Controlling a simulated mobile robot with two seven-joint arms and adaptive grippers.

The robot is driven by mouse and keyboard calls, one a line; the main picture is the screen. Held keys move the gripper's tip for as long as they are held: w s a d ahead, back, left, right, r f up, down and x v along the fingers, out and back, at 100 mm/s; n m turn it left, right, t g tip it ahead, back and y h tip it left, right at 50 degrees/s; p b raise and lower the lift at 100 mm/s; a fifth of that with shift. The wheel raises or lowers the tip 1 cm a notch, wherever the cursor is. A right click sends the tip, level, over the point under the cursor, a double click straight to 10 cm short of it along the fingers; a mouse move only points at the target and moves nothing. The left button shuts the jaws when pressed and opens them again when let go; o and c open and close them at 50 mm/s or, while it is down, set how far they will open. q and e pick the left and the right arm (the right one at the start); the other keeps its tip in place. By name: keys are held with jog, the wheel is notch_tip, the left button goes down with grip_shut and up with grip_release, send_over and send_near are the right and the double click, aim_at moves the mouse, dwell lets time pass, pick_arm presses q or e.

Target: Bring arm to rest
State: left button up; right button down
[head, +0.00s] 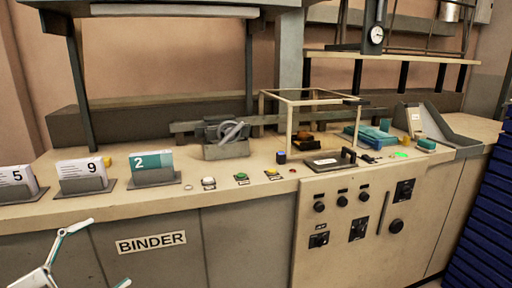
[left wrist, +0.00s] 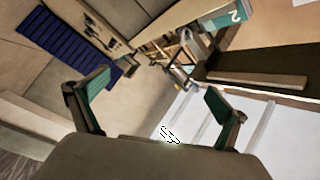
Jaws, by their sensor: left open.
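My left gripper (head: 98,254) shows at the lower left of the head view, in front of the counter's cabinet doors and below the counter top. Its two pale, green-padded fingers are spread apart with nothing between them. The left wrist view also shows my left gripper (left wrist: 155,92) open and empty, with green pads on both fingers. That view is tilted, and nothing touches the fingers. Only the hand end of my left arm shows in the head view. My right gripper is in neither view.
A long counter (head: 240,198) carries number cards in holders, including a teal card (head: 152,161), a grey clamp device (head: 227,138), buttons and an open frame (head: 311,100). A BINDER label (head: 151,242) is on its front. Blue drawers (head: 486,215) stand at right.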

pick_arm(q)
jog(key=s+d+f+n+y, duration=0.1)
jog(key=s+f+n+y, duration=0.2)
jog(key=f, duration=0.5)
jog(key=s+f+n+y+p, duration=0.1)
jog(key=f+n+y, duration=0.1)
jog(key=f+n, duration=0.35)
jog(key=s+d+f+n+y, duration=0.1)
jog(key=s+f+n+y, duration=0.15)
jog(key=f, duration=0.65)
jog(key=s+d+f+n+g+y, duration=0.2)
jog(key=s+d+f+n+g, duration=0.1)
jog(key=s+d+f, duration=0.8)
notch_tip(320, 180, down, 3)
jog(key=shift+s+f+n+g+p, duration=0.2)
jog(key=shift+s+n+g+p, duration=0.2)
jog(key=shift+s+g, duration=0.35)
jog(key=shift+w, duration=0.1)
